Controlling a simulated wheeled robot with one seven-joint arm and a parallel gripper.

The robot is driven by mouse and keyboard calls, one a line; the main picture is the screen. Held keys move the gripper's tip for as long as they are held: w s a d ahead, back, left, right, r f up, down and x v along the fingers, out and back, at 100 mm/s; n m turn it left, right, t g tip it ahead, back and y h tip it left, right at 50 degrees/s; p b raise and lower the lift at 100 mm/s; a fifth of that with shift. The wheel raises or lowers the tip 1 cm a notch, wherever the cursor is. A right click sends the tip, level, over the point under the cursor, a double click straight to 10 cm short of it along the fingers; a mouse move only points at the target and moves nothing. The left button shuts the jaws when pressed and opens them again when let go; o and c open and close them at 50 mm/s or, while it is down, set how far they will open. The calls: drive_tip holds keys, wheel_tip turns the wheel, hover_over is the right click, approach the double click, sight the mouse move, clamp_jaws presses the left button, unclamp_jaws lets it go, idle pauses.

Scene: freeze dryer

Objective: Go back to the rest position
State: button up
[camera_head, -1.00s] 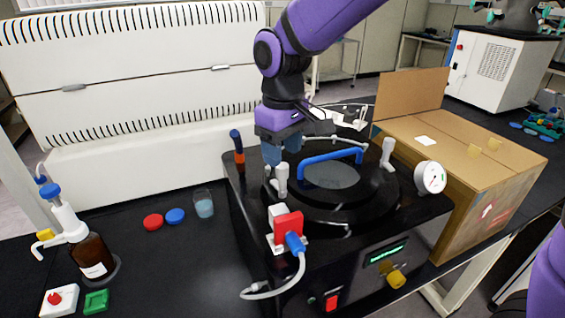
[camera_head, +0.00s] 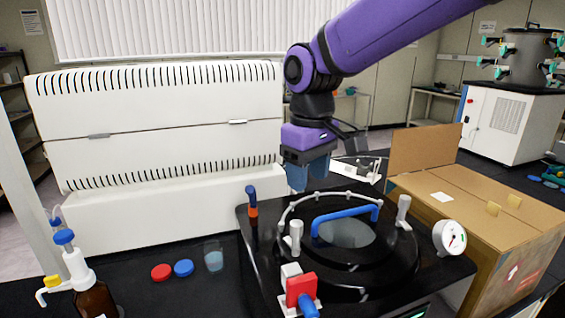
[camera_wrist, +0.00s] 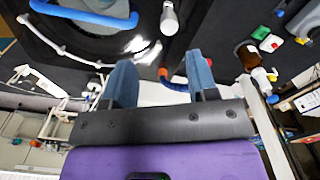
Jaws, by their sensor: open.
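My gripper (camera_head: 308,176) hangs above the back left part of the black freeze dryer (camera_head: 258,262), apart from it. In the wrist view its two blue fingers (camera_wrist: 163,82) stand apart with nothing between them. The dryer's round lid with a blue handle (camera_head: 345,214) sits in place on top. The lid handle also shows at the upper left of the wrist view (camera_wrist: 85,12).
A cardboard box (camera_head: 480,215) with a raised flap stands right of the dryer. A gauge (camera_head: 449,238) and a red valve (camera_head: 300,288) stick up from the dryer.

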drive_tip(key=s+d+r+m+t, duration=0.1)
drive_tip(key=s+d+m, duration=0.3)
drive_tip(key=s+d, duration=0.5)
drive_tip(key=s+d+r+m+t, duration=0.2)
drive_tip(key=s+d+m+t, duration=0.2)
drive_tip(key=s+d, duration=0.4)
drive_tip(key=d, duration=0.5)
drive_tip(key=shift+s+d, duration=0.4)
